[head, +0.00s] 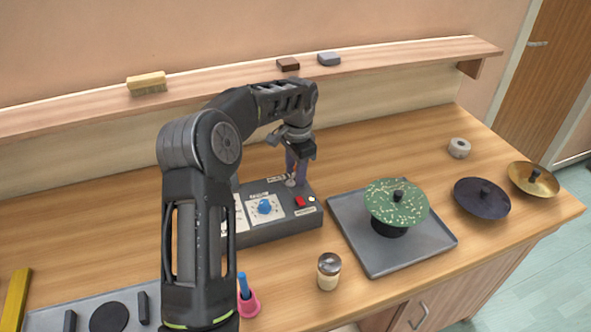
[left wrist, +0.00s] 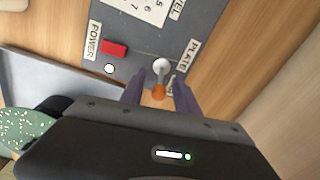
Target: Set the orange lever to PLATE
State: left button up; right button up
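The orange lever (left wrist: 158,92) has an orange tip and a pale round base, on the grey control box (head: 270,229). In the left wrist view, the label PLATE (left wrist: 188,56) is beside the lever's base; another label by the tip is mostly hidden. My left gripper (head: 297,168) is over the back right of the box, pointing down. In the left wrist view its two purple-grey fingers (left wrist: 159,95) stand apart on either side of the orange tip, with a gap showing on each side. In the head view the fingers mostly hide the lever. My right gripper is not in view.
The box also bears a blue knob (head: 264,206), a red switch (head: 299,202) and a white light. To its right, a green speckled disc (head: 397,201) stands on a grey tray (head: 372,263). A shaker (head: 328,271) stands in front. A shelf (head: 220,88) runs behind.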

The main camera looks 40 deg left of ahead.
pick_arm(q)
jog(key=shift+f, duration=0.2)
jog(key=shift+c, duration=0.2)
grip_shut()
